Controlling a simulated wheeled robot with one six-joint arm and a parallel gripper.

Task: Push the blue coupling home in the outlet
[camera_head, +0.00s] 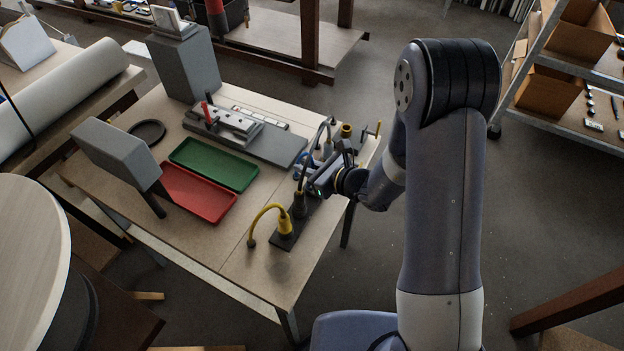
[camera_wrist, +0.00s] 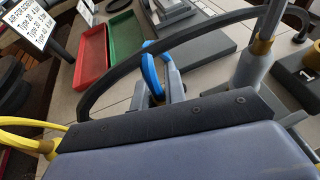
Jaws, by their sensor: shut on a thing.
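My gripper (camera_head: 318,183) is low over the right side of the table, among the row of outlets. In the wrist view its jaws (camera_wrist: 160,97) are closed around the base of the blue coupling, whose blue cable (camera_wrist: 151,68) arches up from between them. The coupling's body and the outlet under it are mostly hidden by my gripper, so I cannot tell how deep it sits. A yellow coupling (camera_head: 284,222) stands upright on the dark outlet strip (camera_head: 287,241) at the front, and a dark coupling (camera_head: 300,204) stands just behind it.
A black cable (camera_wrist: 92,92) arches over the jaws in the wrist view, and a grey coupling (camera_wrist: 251,66) stands close on the right. Red (camera_head: 199,194) and green (camera_head: 216,163) trays lie to the left. A grey panel (camera_head: 117,153) stands at the table's left.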

